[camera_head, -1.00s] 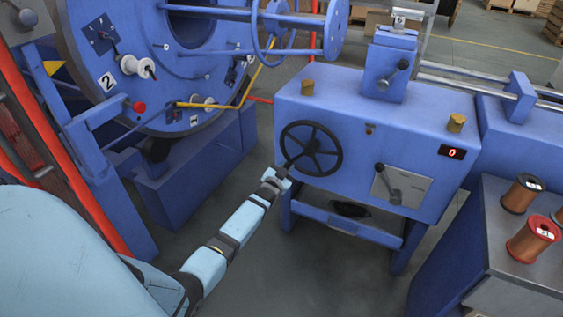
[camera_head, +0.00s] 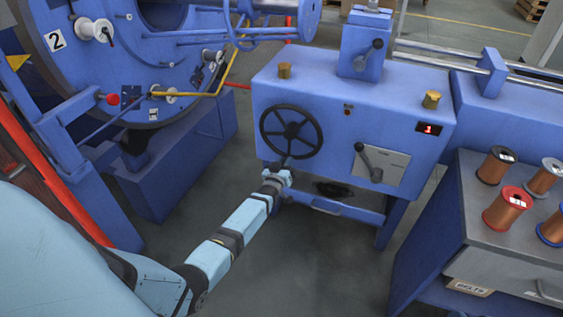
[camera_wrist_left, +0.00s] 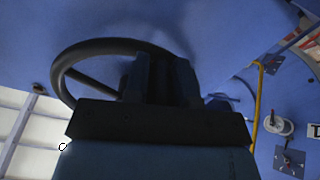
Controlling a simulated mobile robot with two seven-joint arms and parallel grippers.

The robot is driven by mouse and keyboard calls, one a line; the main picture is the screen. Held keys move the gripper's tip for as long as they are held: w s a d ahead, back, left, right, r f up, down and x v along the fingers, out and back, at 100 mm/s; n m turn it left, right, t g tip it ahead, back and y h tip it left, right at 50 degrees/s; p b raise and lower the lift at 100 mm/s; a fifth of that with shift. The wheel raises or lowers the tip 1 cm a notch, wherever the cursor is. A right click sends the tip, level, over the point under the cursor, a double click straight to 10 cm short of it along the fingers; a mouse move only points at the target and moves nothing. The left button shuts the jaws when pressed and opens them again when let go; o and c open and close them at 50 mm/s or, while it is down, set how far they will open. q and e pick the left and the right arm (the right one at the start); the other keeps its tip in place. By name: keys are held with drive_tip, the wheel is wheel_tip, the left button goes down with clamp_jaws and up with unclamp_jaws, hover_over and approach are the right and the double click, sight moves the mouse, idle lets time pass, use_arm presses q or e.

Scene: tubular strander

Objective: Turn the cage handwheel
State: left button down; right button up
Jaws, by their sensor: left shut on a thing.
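The black cage handwheel (camera_head: 291,110) is mounted upright on the front face of a blue control box. My left gripper (camera_head: 284,163) is at the bottom of its rim, shut on it. In the left wrist view the dark rim (camera_wrist_left: 100,47) curves to the left of and behind my left gripper's fingers (camera_wrist_left: 162,75), which hide part of the wheel. The cage disc (camera_head: 80,80) stands at the upper left, with a "2" label and white bobbins on its face. My right gripper is out of view.
The control box (camera_head: 330,105) also carries a crank lever (camera_head: 368,162), two brass knobs and a red display (camera_head: 428,129) reading 1. Copper spools (camera_head: 507,209) stand on a grey cabinet at the right. Open floor lies below the box.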

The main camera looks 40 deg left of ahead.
use_arm(q)
drive_tip(key=shift+d, duration=0.2)
idle(0.3)
drive_tip(key=c, duration=0.9)
unclamp_jaws()
drive_tip(key=shift+c, duration=0.2)
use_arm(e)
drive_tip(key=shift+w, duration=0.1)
use_arm(q)
drive_tip(key=shift+s, duration=0.1)
drive_tip(key=shift+s+d+p, duration=0.1)
drive_tip(key=shift+s+p, duration=0.2)
drive_tip(key=shift+s, duration=0.1)
drive_tip(key=p+v, duration=0.3)
drive_tip(key=v, duration=0.9)
drive_tip(key=shift+s+d+p, duration=0.15)
drive_tip(key=shift+s+p, duration=0.2)
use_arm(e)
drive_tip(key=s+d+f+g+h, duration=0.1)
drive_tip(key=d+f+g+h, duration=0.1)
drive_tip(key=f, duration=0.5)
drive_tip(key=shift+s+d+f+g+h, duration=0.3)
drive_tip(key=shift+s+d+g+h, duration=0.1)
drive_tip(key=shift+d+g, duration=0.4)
